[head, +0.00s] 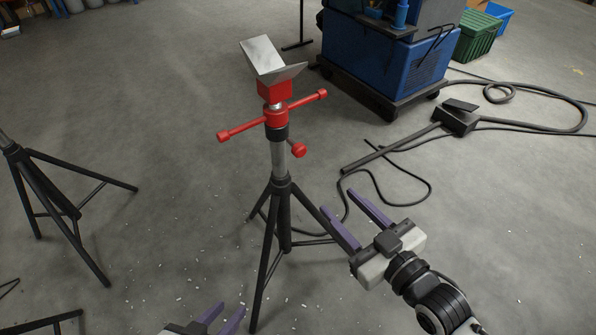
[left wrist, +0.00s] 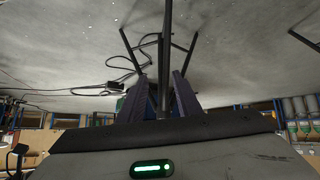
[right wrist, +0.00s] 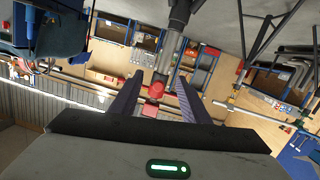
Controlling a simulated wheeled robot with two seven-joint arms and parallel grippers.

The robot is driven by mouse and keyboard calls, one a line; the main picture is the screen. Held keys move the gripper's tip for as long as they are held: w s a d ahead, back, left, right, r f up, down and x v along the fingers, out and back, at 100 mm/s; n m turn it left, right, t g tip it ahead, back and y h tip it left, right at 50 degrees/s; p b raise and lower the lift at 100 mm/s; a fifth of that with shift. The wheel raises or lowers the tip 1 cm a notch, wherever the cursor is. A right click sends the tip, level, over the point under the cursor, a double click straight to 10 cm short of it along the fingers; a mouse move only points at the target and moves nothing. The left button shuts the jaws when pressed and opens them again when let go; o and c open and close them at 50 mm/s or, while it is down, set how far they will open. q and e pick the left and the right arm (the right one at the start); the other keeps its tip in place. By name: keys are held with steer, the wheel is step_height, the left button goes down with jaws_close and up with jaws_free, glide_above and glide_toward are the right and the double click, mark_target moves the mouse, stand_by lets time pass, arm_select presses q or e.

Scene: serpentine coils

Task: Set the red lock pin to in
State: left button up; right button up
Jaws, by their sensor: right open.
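The red lock pin (head: 298,149) sticks out from the side of the stand's grey post, below the red cross handle (head: 275,117). It also shows in the right wrist view (right wrist: 155,91), between the two purple fingers in the picture. My right gripper (head: 339,201) is open and empty, below and to the right of the pin in the head view, apart from it. My left gripper (head: 232,308) is at the bottom edge of the head view. Its fingers stand apart in the left wrist view (left wrist: 159,77), with nothing held. How deep the pin sits is unclear.
The stand's black tripod legs (head: 266,255) spread under the post. A second tripod (head: 62,205) stands at left. A blue machine (head: 385,60) is behind at right, with black cables and a pedal (head: 456,117) on the floor. Floor between the tripods is clear.

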mark_target(303, 154)
steer(key=w+a+r+b, duration=0.1)
steer(key=w+a, duration=0.1)
steer(key=w, duration=0.1)
steer(key=w+a+r+n+y, duration=0.1)
steer(key=w+a, duration=0.2)
steer(key=w, duration=0.1)
steer(key=w+a+r+n+y+b, duration=0.1)
steer(key=w+a, duration=0.1)
steer(key=w, duration=0.1)
steer(key=shift+w+a+r+t+b, duration=0.2)
steer(key=shift+a+r+t+b, duration=0.15)
steer(key=shift+t, duration=0.05)
jaws_close()
